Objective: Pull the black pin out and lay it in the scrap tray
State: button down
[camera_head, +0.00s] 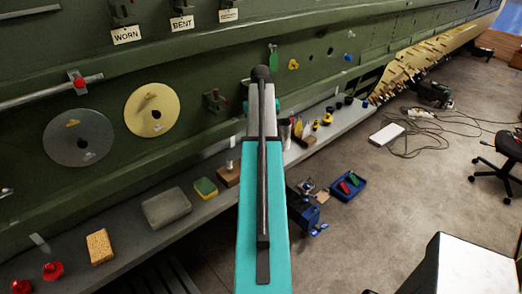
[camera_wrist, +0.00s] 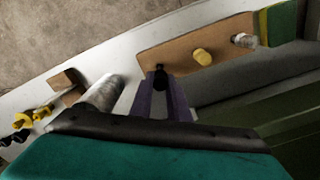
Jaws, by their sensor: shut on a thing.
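In the wrist view my gripper (camera_wrist: 161,92) has two purple fingers closed on the black pin (camera_wrist: 160,77). Only the dark top of the pin shows between the fingers. The pin is over the end of a brown block (camera_wrist: 222,32), in line with a yellow pin (camera_wrist: 203,57) and a grey pin (camera_wrist: 243,40) standing in that block. Whether the black pin's lower end is still in the block is hidden. In the head view the block (camera_head: 228,177) shows partly, and my teal arm hides the gripper and black pin. I cannot identify the scrap tray for certain.
The grey shelf (camera_head: 130,235) runs along the green fuselage, with a yellow-green sponge (camera_head: 205,188) and a grey box (camera_head: 166,207). A silver cylinder (camera_wrist: 101,92) stands close beside my gripper. A blue tray (camera_head: 348,187) with red and green things lies on the floor.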

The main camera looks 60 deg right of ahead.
jog(key=shift+r+p, duration=0.75)
jog(key=shift+r, duration=0.65)
dwell(0.6)
jog(key=shift+r+p, duration=0.75)
jog(key=shift+r, duration=0.65)
dwell(0.9)
